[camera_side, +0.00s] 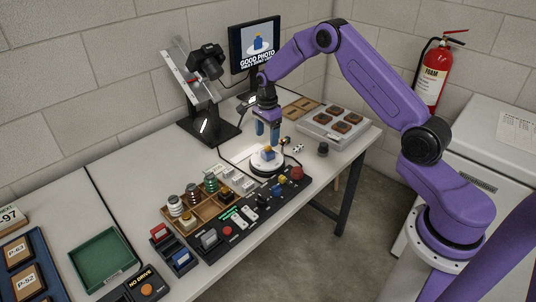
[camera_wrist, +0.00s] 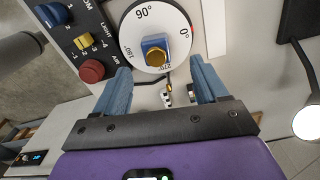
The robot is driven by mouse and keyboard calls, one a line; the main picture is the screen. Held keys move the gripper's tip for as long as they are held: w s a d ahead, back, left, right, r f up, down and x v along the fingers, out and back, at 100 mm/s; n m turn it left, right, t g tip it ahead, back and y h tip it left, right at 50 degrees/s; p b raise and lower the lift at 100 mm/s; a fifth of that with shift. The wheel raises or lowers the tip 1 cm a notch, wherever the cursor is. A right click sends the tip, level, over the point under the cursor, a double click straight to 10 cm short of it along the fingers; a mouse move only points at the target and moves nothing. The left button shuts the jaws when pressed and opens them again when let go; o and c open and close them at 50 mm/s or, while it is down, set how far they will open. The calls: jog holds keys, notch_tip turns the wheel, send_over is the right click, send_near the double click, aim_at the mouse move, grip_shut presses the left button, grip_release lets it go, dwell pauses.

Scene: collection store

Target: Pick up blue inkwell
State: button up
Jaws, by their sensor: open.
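The blue inkwell (camera_wrist: 156,47) with a brass-coloured cap stands on a round white turntable (camera_wrist: 127,33) marked with degrees. In the side view the inkwell (camera_side: 267,153) shows small on the turntable (camera_side: 259,165). My gripper (camera_wrist: 161,75) has its two blue fingers apart, with nothing between the tips. In the wrist view the inkwell lies just beyond the fingertips. In the side view my gripper (camera_side: 267,143) points down above the turntable, close over the inkwell. The exact gap between them is hard to judge.
A black control panel (camera_wrist: 78,10) with knobs and a red button (camera_wrist: 91,71) borders the turntable. A copy-stand camera (camera_side: 207,60) and a monitor (camera_side: 255,46) stand behind. A tray with brown blocks (camera_side: 335,127) is at right. A wooden rack (camera_side: 203,205) with spools is at left.

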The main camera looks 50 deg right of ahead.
aim_at(268, 147)
jog(key=shift+s+f, duration=0.15)
jog(key=shift+f, duration=1.35)
jog(key=shift+s+f, duration=0.1)
jog(key=shift+f, duration=1.35)
jog(key=c, duration=1.2)
